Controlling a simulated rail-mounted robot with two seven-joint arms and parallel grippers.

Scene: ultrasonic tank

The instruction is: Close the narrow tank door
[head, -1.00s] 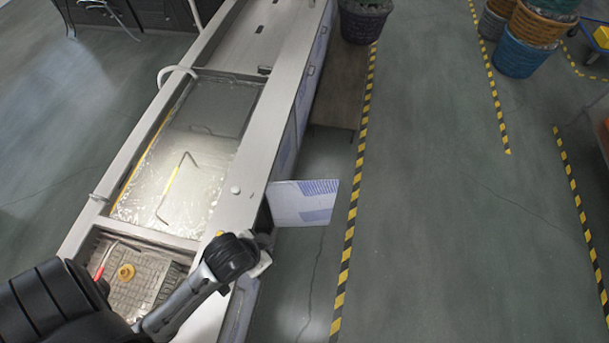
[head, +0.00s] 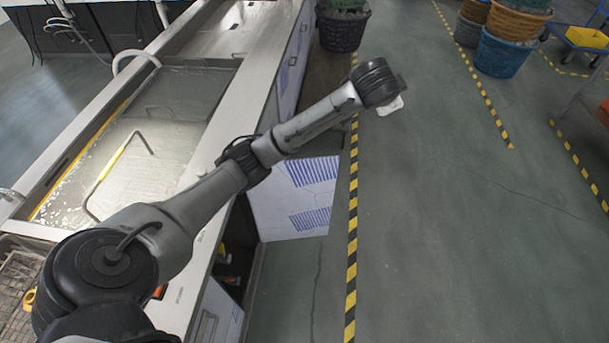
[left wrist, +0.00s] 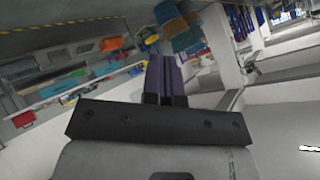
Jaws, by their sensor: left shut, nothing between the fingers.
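The narrow tank door (head: 292,205) is a pale panel with blue striped marks. It stands open, jutting out from the tank's front side over the floor. The tank (head: 215,195) is a long, light metal unit with a liquid-filled basin on top. My left arm reaches across the tank and over the door. My left gripper (head: 393,106) is beyond the door's outer edge, above the floor and apart from the door, mostly hidden by its wrist. In the left wrist view its purple fingers (left wrist: 165,78) are together and empty. My right gripper is not in view.
Yellow-black floor tape (head: 352,230) runs just past the door. A dark basket (head: 342,28) stands beside the tank at the back. A blue basket (head: 512,50) and others stand at the upper right. The floor right of the tape is clear.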

